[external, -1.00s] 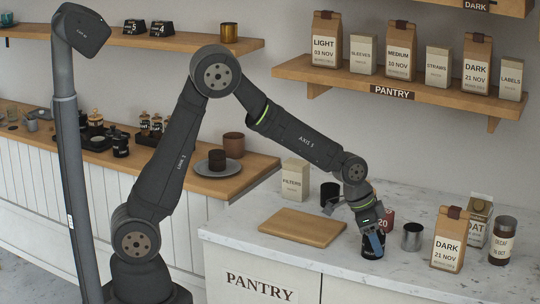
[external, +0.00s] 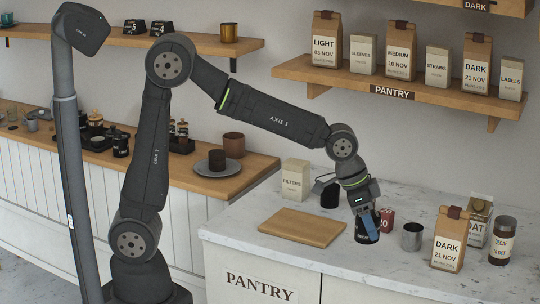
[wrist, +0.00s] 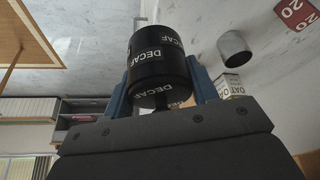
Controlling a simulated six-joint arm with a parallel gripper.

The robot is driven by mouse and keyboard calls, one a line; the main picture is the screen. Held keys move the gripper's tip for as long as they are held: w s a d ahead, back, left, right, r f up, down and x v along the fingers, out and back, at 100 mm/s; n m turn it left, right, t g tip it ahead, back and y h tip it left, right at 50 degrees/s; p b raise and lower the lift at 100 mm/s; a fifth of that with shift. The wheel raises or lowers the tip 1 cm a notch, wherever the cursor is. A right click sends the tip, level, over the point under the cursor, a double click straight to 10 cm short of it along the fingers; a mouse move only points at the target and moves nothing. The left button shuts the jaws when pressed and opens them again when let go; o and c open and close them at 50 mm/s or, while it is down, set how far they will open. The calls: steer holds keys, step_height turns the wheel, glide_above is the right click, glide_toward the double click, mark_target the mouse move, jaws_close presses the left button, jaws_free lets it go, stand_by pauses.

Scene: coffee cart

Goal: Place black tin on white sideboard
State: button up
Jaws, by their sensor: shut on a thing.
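The black tin (external: 366,235), lettered DECAF, is held just above the marble top of the pantry counter (external: 378,275). It also shows large in the wrist view (wrist: 158,55). My gripper (external: 367,222) is shut on the tin, with its blue fingers on either side of it (wrist: 158,88). The tin is slightly tilted in the external view. A white panelled sideboard (external: 60,173) with a wooden top stands at the left, behind my arm. Its top carries jars, cups and dark trays.
A wooden board (external: 303,227) lies left of the tin. A red 20 block (external: 387,215), a metal cup (external: 412,237) and a DARK bag (external: 448,240) stand to its right. A cup on a grey plate (external: 216,168) and a brown pot (external: 233,145) occupy the sideboard's right end.

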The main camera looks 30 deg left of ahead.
steer(key=shift+s+d+r, duration=0.1)
steer(key=shift+s+r, duration=0.3)
step_height(320, 180, up, 5)
steer(key=shift+w+r, duration=0.15)
steer(key=shift+r, duration=0.05)
steer(key=w+a+n+t+y, duration=0.1)
steer(key=w+a+n, duration=0.3)
steer(key=w+a, duration=0.8)
steer(key=w+a+n+t+y, duration=0.1)
steer(key=w+a+n, duration=0.3)
steer(key=w+a, duration=0.75)
steer(key=w+a+n+y, duration=0.1)
steer(key=w+a+n, duration=0.3)
steer(key=w+a, duration=0.65)
steer(key=s+a+n+y, duration=0.15)
steer(key=a+n, duration=0.25)
steer(key=a, duration=1.6)
steer(key=s+a+n+y, duration=0.15)
steer(key=a+n, duration=0.25)
steer(key=a, duration=1.6)
steer(key=shift+y, duration=0.4)
steer(key=a+f, duration=0.3)
steer(key=f, duration=0.1)
steer(key=a+f, duration=0.3)
steer(key=f, duration=0.1)
steer(key=w+a+f, duration=0.1)
steer(key=a+f, duration=0.3)
steer(key=shift+a, duration=0.1)
steer(key=shift+a+f, duration=0.3)
steer(key=shift+f, duration=1.9)
